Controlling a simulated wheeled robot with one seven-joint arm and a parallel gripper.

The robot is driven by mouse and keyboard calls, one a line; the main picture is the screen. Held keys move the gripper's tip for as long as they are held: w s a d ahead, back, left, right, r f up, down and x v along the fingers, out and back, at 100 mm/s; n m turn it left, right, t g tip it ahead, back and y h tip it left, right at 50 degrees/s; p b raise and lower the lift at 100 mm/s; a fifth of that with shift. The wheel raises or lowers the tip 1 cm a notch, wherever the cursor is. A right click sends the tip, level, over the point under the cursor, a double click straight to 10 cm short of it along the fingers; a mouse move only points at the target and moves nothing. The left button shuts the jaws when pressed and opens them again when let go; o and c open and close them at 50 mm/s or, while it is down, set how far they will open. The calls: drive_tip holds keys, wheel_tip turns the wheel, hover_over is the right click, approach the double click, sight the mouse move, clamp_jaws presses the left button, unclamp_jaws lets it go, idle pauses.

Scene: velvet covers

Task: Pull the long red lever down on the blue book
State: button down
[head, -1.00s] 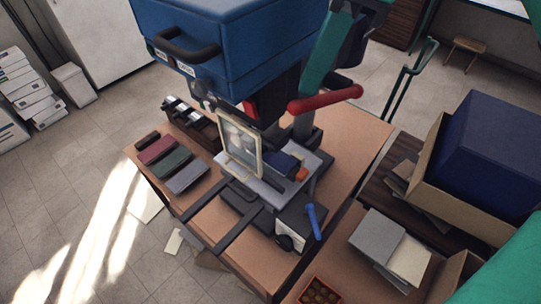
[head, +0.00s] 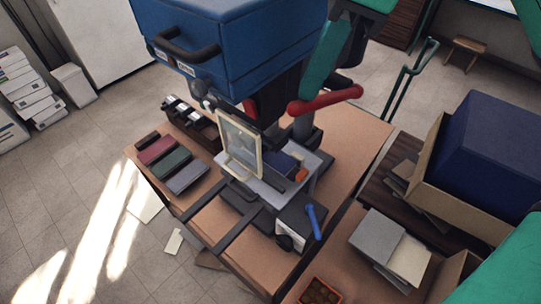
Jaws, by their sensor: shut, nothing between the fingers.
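The blue press (head: 235,40) stands on the tan table. Its long red lever (head: 325,100) sticks out to the right, nearly level, with a rounded tip. A dark blue book (head: 283,161) lies on the pale press bed, partly hidden by the framed panel (head: 240,145) in front.
Several coloured books (head: 172,160) lie on the table's left side. A short blue handle (head: 313,222) stands at the press's front right. An open carton (head: 480,190) with a dark blue block and a grey stack (head: 378,236) are on the right.

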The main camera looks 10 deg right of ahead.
sight(306, 106)
drive_tip(key=shift+f, duration=0.4)
drive_tip(key=shift+s+a+f, duration=0.2)
drive_tip(key=shift+a+f, duration=0.05)
drive_tip(key=shift+f, duration=0.6)
drive_tip(key=shift+s+a+f, duration=0.15)
drive_tip(key=shift+a+f, duration=0.05)
drive_tip(key=shift+f, duration=0.7)
drive_tip(key=x, duration=0.3)
drive_tip(key=shift+s+d+f, duration=0.1)
drive_tip(key=shift+s, duration=0.2)
drive_tip(key=shift+f, duration=0.1)
drive_tip(key=shift+d+x, duration=0.15)
drive_tip(key=shift+x, duration=0.6)
drive_tip(key=shift+d+x, duration=0.2)
drive_tip(key=shift+x, duration=0.5)
drive_tip(key=shift+s+f, duration=0.15)
drive_tip(key=shift+f, duration=0.1)
